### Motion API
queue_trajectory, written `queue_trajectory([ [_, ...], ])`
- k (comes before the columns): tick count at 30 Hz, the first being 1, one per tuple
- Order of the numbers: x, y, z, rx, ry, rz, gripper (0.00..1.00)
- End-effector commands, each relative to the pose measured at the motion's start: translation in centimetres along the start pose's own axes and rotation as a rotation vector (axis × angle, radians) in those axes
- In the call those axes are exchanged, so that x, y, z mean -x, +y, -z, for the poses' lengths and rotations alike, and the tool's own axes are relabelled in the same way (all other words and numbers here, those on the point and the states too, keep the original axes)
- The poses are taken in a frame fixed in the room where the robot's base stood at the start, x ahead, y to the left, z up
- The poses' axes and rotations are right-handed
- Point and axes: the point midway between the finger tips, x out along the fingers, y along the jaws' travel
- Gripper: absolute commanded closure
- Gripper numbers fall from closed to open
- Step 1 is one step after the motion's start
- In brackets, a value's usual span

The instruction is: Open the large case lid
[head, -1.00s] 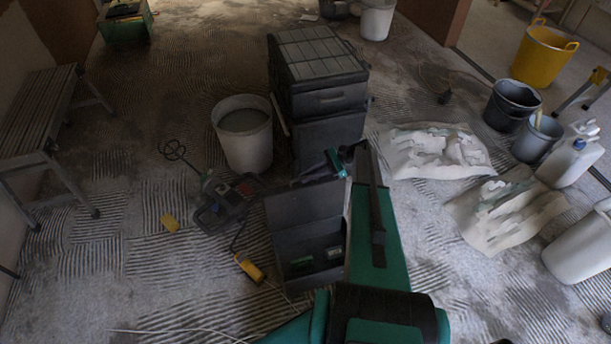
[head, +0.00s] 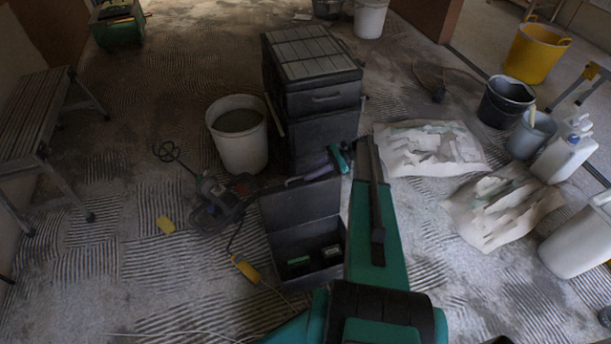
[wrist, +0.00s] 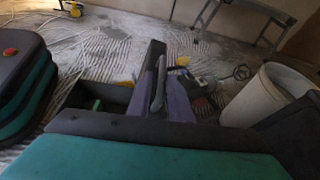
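The large dark grey case (head: 308,262) stands on the floor in front of a tall dark case stack. Its lid (head: 295,205) stands raised at the back, and the inside shows with small green and dark items. In the wrist view the open case (wrist: 75,97) is at left. Its raised lid (wrist: 152,75) shows a dark edge, a grey bar and a purple face. My gripper (head: 342,158) is at the lid's top right corner; I cannot tell whether it touches. Its fingers are too small and hidden to tell open from shut.
The case stack (head: 312,90) and a bucket (head: 238,145) stand close behind. A mixer (head: 222,200) and its yellow-handled cable lie at left. Torn sacks (head: 428,148), buckets and jugs are at right. Bare ribbed floor lies at lower left.

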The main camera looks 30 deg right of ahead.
Motion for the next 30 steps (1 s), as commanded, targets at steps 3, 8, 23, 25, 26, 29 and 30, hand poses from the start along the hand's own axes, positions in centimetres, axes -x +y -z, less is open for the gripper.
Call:
queue_trajectory([
  [3, 2.0, -0.1, 0.1, 0.0, 0.002, 0.002, 0.82],
  [8, 4.6, -0.1, 0.2, 0.0, 0.003, 0.002, 0.82],
  [23, 10.7, 0.0, 0.1, -0.001, 0.004, 0.002, 0.82],
  [25, 10.9, 0.0, 0.1, -0.002, 0.004, 0.002, 0.82],
  [26, 11.0, 0.0, 0.1, -0.002, 0.004, 0.002, 0.82],
  [29, 11.1, 0.0, 0.1, -0.002, 0.004, 0.002, 0.82],
  [30, 11.1, 0.0, 0.1, -0.002, 0.004, 0.002, 0.82],
])
